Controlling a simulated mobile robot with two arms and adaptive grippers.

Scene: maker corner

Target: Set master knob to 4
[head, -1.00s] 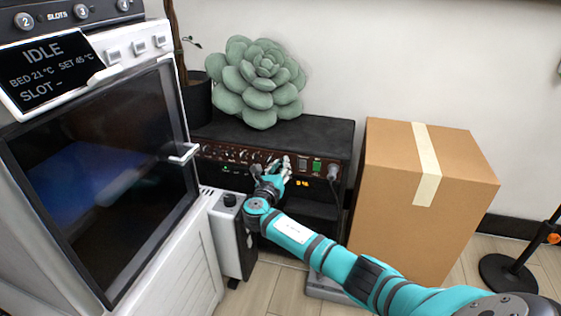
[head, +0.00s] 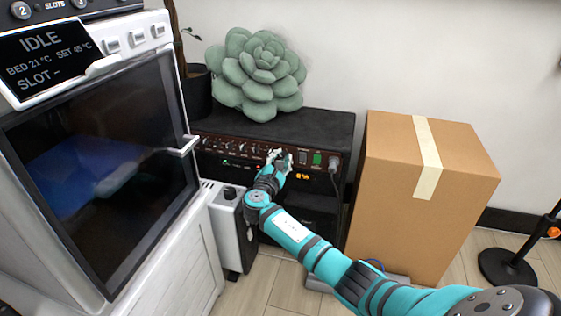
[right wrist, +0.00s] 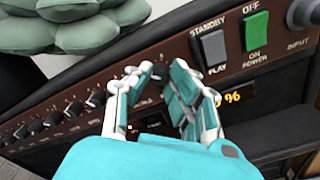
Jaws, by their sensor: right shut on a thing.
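The black amplifier (head: 340,130) stands against the wall, with a brown control panel along its front. My right gripper (head: 278,157) reaches this panel. In the right wrist view my right gripper (right wrist: 153,78) is shut on a dark knob (right wrist: 158,73), the one nearest the standby switch. The fingers cover much of it, so its pointer and scale cannot be read. An amber display (right wrist: 232,98) is lit below the switches, partly covered by a finger. My left gripper is not in view.
More knobs (right wrist: 73,107) line the panel to the left. A grey standby switch (right wrist: 214,48) and a green power switch (right wrist: 257,33) sit close right. A plush succulent (head: 255,75) rests on top. A cardboard box (head: 400,190) and a white printer (head: 150,230) flank the amplifier.

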